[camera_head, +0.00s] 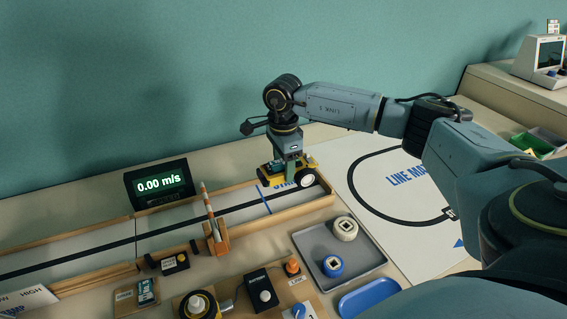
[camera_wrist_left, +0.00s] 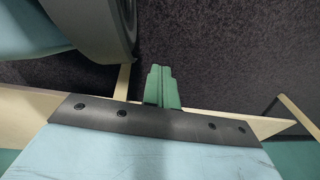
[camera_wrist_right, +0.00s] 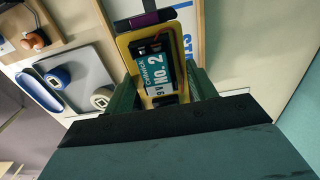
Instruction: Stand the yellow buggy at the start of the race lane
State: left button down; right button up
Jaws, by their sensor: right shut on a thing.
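In the right wrist view the buggy (camera_wrist_right: 133,47) sits between the two green fingers (camera_wrist_right: 160,88). It is over the right end of the race lane (camera_head: 238,214), by the blue "START" lettering (camera_head: 290,181) that it partly covers. Whether its wheels touch the lane is unclear. My left gripper (camera_wrist_left: 162,88) is empty, its green fingers together, over dark floor beside the table edge; it is outside the head view.
An orange gate with a striped pole (camera_head: 210,215) stands across the lane left of the buggy. A speed display (camera_head: 160,185) reads 0.00 m/s behind the lane. A grey tray (camera_head: 360,256) with a white and a blue wheel lies in front. A line-maze mat (camera_head: 385,165) lies right.

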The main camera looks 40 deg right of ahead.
notch_tip(320, 180, down, 2)
jog(key=shift+f+b, duration=0.1)
jog(key=shift+b, duration=0.5)
pick_arm(q)
jog(key=shift+t, duration=0.3)
jog(key=shift+w+d+r, duration=0.1)
jog(key=shift+w+r, duration=0.3)
jog(key=shift+w, duration=0.35)
jog(key=shift+w+d+r, duration=0.15)
jog(key=shift+w+r, duration=0.25)
jog(key=shift+w, duration=0.4)
jog(key=shift+w+d+r, duration=0.1)
jog(key=shift+w+r, duration=0.3)
jog(key=shift+w, duration=0.35)
pick_arm(e)
jog(key=shift+f, duration=0.3)
pick_arm(q)
jog(key=shift+r, duration=0.25)
jog(key=shift+f, duration=0.25)
pick_arm(e)
jog(key=shift+f, duration=1)
jog(key=o, duration=0.9)
